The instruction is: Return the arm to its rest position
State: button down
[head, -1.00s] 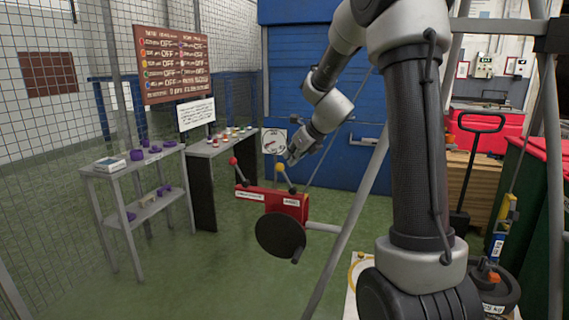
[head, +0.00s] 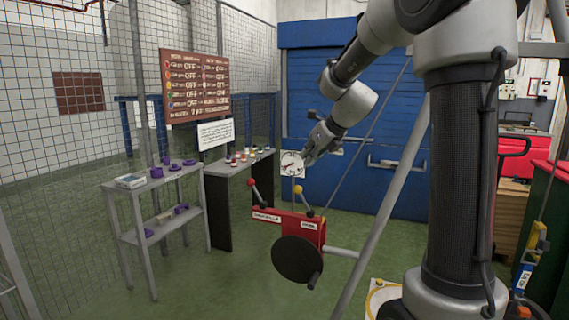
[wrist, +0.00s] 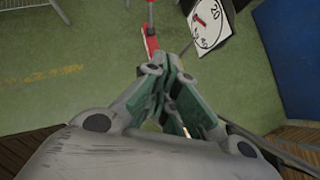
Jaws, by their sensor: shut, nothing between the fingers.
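My arm rises on the right of the head view and bends over to the left. My gripper (head: 306,158) hangs at its end, in front of the blue shutter and just right of a round dial (head: 290,165) on a white plate. In the wrist view the fingers of my gripper (wrist: 172,62) come together at their tips with nothing between them. The dial shows there too (wrist: 208,20), at the upper right beyond the fingers. I see no mark of a rest position.
A red lever box (head: 290,224) with red and yellow knobs and a dark disc stands below my gripper. A grey shelf (head: 150,193) with purple items and a dark stand with several buttons are left. A sloping grey pole (head: 385,200) stands near my arm. Green floor lies open in front.

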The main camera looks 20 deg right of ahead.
jog(key=s+f+n+g, duration=0.3)
jog(key=s+f+n, duration=0.2)
jog(key=s+n, duration=0.85)
jog(key=s+r+n+h, duration=0.1)
jog(key=s+n+h, duration=0.2)
jog(key=s+n, duration=1.5)
jog(key=s, duration=0.4)
jog(key=shift+d+r+g, duration=0.2)
jog(key=shift+d+g, duration=0.05)
jog(key=shift+g, duration=0.05)
jog(key=shift+w, duration=0.1)
dwell(0.5)
